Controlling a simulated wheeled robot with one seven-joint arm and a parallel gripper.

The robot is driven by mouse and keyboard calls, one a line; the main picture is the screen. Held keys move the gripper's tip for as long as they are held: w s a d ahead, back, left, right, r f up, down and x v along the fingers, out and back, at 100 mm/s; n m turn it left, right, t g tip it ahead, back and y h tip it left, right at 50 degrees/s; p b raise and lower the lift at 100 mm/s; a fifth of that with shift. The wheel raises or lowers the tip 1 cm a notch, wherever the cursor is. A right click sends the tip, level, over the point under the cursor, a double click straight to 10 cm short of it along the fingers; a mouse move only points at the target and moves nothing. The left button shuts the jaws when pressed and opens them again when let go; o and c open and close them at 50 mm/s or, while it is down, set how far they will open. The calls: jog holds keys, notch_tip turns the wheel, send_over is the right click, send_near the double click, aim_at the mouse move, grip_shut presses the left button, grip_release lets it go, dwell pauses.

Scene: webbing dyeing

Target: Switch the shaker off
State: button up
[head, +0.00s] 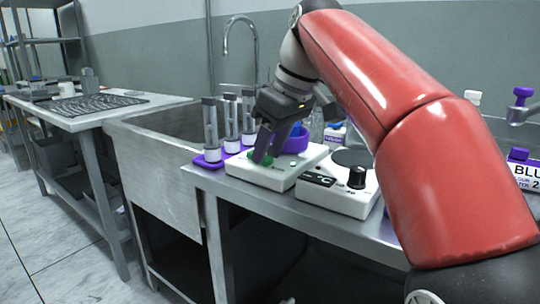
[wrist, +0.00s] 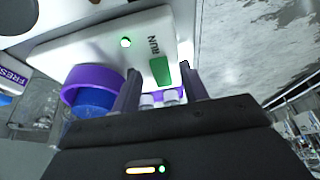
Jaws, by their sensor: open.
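The shaker (head: 285,178) is a low white box on the metal table beside the sink. In the wrist view its white top (wrist: 80,45) carries a long green switch (wrist: 160,71), the label RUN (wrist: 153,46) and a small glowing green lamp (wrist: 125,42). My gripper (head: 263,157) is over the left part of the shaker, pointing down, with its fingers apart and empty. In the wrist view the fingers (wrist: 160,75) appear on either side of the green switch. I cannot tell whether either finger touches it.
A purple ring (head: 297,140) with blue inside is close beside my gripper. A purple rack (head: 208,161) with several clear tubes stands left of the shaker. A white device with a black knob (head: 357,177) stands right. The sink (head: 150,135) lies left.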

jog(key=shift+w+a+f, duration=0.15)
jog(key=shift+a+f, duration=0.05)
jog(key=shift+f, duration=0.3)
jog(key=shift+c, duration=0.3)
grip_shut()
jog(key=shift+a+r+g+h+p, duration=0.1)
jog(key=shift+r+g+h+p, duration=0.3)
jog(key=shift+p, duration=0.85)
jog(key=p, duration=0.3)
jog(key=shift+w+a+r+h, duration=0.15)
jog(key=shift+r+h, duration=0.05)
jog(key=shift+h, duration=0.2)
jog(key=shift+w+a+f+g+h+p, duration=0.1)
jog(key=shift+w+a+g+h+p, duration=0.1)
jog(key=shift+g+h+p, duration=0.3)
jog(key=shift+f+g+h, duration=0.2)
jog(key=shift+g+h, duration=0.1)
jog(key=shift+b, duration=0.3)
